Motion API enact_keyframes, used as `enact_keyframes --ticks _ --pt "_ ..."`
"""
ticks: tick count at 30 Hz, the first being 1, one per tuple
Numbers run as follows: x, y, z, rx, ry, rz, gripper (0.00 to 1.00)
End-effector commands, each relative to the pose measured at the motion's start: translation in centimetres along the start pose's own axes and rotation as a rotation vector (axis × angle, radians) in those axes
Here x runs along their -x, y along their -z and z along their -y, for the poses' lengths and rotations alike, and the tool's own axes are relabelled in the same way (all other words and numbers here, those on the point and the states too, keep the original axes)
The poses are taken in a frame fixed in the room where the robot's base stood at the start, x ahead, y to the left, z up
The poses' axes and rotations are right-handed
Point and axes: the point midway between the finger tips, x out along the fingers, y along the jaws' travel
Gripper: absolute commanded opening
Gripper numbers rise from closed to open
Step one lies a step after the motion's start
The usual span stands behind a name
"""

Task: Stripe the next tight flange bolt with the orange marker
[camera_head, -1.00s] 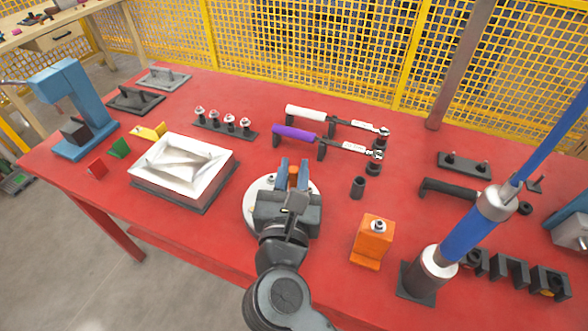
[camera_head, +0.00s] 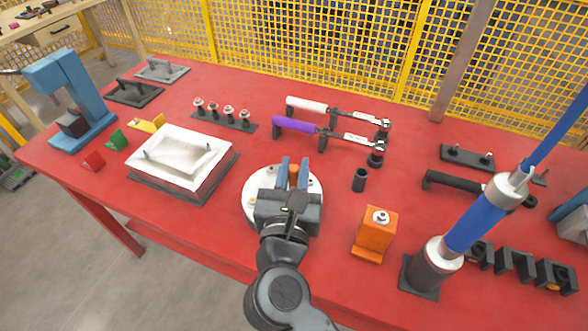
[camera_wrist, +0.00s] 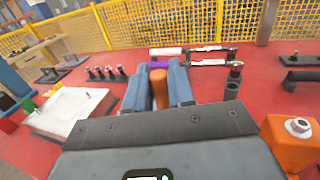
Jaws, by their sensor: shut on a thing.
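My gripper (camera_head: 294,169) is shut on the orange marker (camera_wrist: 159,90), which shows between the two blue fingers in the wrist view. In the head view the marker (camera_head: 294,180) is a small orange-brown piece between the fingers. The round pale flange (camera_head: 251,190) lies under and around my gripper on the red table. My gripper and wrist cover most of its face. I cannot tell whether the marker tip touches it. A tan spot shows at the flange's left side. The flange bolts and any stripes on them are mostly hidden or too small to make out.
Purple (camera_head: 294,124) and white (camera_head: 306,104) torque wrenches rest on stands behind the flange. A dark socket (camera_head: 359,180) and orange block (camera_head: 375,236) stand to the right, a white tray (camera_head: 213,163) to the left. A tall blue and silver tool (camera_head: 472,227) rises at right.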

Motion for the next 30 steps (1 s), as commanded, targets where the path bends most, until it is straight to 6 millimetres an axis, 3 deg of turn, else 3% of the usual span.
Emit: enact_keyframes --ticks 30 --pt "0.0 1.1 0.0 0.0 0.0 0.0 0.01"
